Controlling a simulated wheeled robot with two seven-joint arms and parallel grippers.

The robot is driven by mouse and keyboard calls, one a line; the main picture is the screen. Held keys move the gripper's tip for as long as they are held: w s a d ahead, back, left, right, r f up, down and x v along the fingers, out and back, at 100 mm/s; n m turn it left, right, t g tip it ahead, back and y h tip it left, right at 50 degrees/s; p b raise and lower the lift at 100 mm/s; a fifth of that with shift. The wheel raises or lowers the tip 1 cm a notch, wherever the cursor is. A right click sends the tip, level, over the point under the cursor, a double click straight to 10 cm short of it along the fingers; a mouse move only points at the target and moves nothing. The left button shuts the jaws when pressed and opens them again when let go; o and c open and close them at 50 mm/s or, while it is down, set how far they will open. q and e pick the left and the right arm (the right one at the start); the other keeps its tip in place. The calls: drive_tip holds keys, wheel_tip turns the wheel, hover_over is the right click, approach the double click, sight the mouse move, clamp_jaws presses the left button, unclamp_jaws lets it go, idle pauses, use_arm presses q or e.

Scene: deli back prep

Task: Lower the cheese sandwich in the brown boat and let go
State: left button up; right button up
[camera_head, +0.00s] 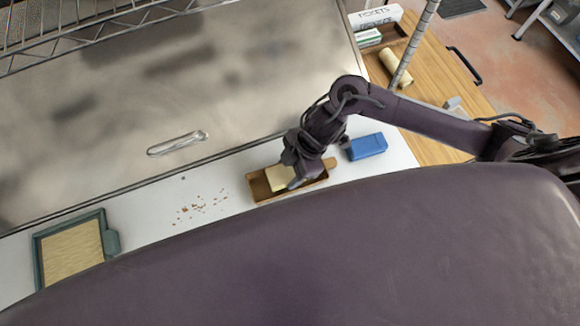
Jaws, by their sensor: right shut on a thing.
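The brown boat (262,193) is a shallow open tray on the white counter, right of the middle. The cheese sandwich (277,179) shows as a pale yellow block at the boat, beside my right gripper (292,180). My right gripper reaches down over the boat and is shut on the sandwich. The gripper's wrist hides part of the sandwich and of the boat's right side. I cannot tell whether the sandwich touches the boat's floor. My left gripper is not in view.
A blue box (367,146) lies right of the boat. Brown crumbs (200,207) lie on the white counter (150,215) to its left. A teal-framed tray (38,262) stands at far left. A wooden surface (430,75) is at right.

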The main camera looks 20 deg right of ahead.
drive_tip(key=shift+p, duration=0.3)
drive_tip(key=o, duration=1.1)
drive_tip(key=shift+r, duration=0.15)
drive_tip(key=shift+r+p, duration=1.3)
drive_tip(key=shift+p, duration=0.15)
drive_tip(key=shift+r, duration=2.55)
